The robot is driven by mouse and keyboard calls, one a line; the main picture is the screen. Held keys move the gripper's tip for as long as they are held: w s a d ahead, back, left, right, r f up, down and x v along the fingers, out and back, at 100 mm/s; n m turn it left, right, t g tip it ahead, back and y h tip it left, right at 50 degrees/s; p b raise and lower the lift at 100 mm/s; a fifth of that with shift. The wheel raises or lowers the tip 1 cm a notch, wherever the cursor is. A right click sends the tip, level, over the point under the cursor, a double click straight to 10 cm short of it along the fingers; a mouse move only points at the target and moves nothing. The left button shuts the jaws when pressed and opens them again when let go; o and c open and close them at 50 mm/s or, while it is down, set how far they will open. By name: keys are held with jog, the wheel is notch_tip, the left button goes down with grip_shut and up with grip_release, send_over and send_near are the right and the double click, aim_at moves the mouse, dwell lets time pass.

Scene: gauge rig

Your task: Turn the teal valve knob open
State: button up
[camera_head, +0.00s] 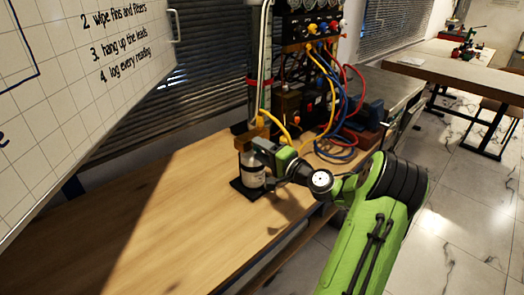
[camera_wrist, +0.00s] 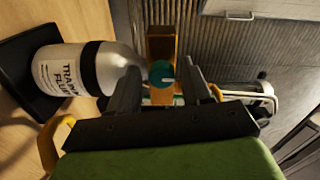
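The teal valve knob (camera_wrist: 161,72) shows in the wrist view in front of an upright brass-coloured block (camera_wrist: 160,42). My gripper (camera_wrist: 160,76) is open, with one dark finger on each side of the knob. Narrow gaps seem to show beside the knob; I cannot tell whether either fingertip touches it. In the head view my gripper (camera_head: 256,146) is at the brass-coloured fitting (camera_head: 246,137), above the bottle. The knob is not clearly visible there, hidden by or blending with my gripper.
A labelled bottle (camera_wrist: 75,75) stands on a black pad (camera_wrist: 20,62), close beside my left finger in the wrist view. Yellow, blue and red leads (camera_head: 325,95) hang behind my gripper, beside the rig panel (camera_head: 307,25). The wooden bench (camera_head: 160,215) is clear at left.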

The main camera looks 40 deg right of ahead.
jog(key=shift+o, duration=0.3)
jog(key=s+p, duration=0.1)
jog(key=s, duration=1.4)
jog(key=shift+s+d+p, duration=0.25)
jog(key=shift+s+p, duration=0.05)
jog(key=shift+s, duration=0.05)
